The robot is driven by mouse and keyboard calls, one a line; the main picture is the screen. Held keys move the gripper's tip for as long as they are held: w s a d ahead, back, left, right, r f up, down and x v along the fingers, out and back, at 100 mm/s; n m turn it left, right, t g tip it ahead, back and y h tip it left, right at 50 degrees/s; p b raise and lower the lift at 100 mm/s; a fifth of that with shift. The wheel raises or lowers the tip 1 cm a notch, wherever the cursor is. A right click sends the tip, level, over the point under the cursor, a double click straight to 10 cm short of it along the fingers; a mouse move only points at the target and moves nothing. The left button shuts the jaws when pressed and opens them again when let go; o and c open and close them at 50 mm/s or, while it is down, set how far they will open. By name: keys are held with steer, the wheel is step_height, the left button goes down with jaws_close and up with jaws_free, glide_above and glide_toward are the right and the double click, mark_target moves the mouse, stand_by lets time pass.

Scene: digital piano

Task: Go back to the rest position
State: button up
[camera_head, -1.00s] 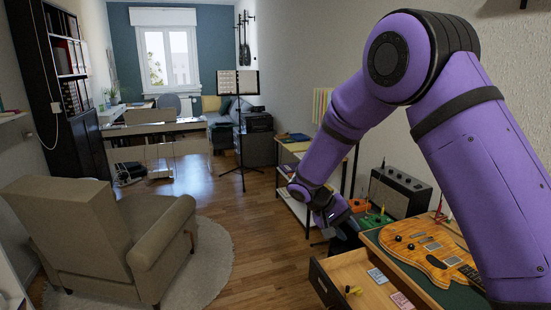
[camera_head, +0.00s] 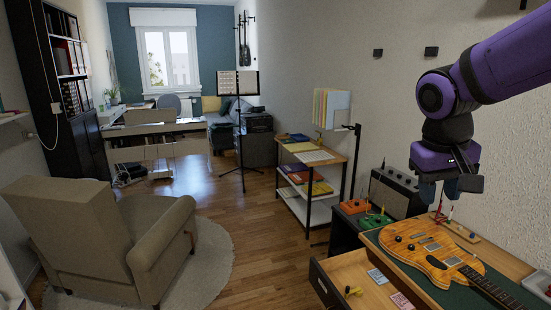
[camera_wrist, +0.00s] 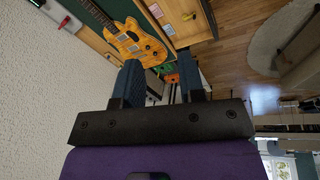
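My gripper (camera_head: 438,192) hangs fingers down from my purple arm, above the far part of the workbench by the wall. In the wrist view the two dark blue fingers of my gripper (camera_wrist: 161,85) stand apart with a gap between them, and nothing shows held. An orange electric guitar (camera_head: 432,252) lies on the green mat of the bench, below and in front of my gripper. The guitar also shows at the top of the wrist view (camera_wrist: 135,42).
A drawer (camera_head: 358,275) stands pulled out from the bench, with small items in it. An amplifier (camera_head: 398,190) and pedals (camera_head: 374,220) are beside the bench. A shelf cart (camera_head: 310,160) stands farther back. An armchair (camera_head: 105,240) is at left; the wooden floor between is clear.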

steer(key=s+d+r+t+y, duration=0.1)
steer(key=s+t, duration=0.3)
steer(key=s, duration=1)
steer(key=shift+s+r+y, duration=0.3)
steer(key=shift+r+y, duration=0.4)
steer(key=shift+r, duration=0.2)
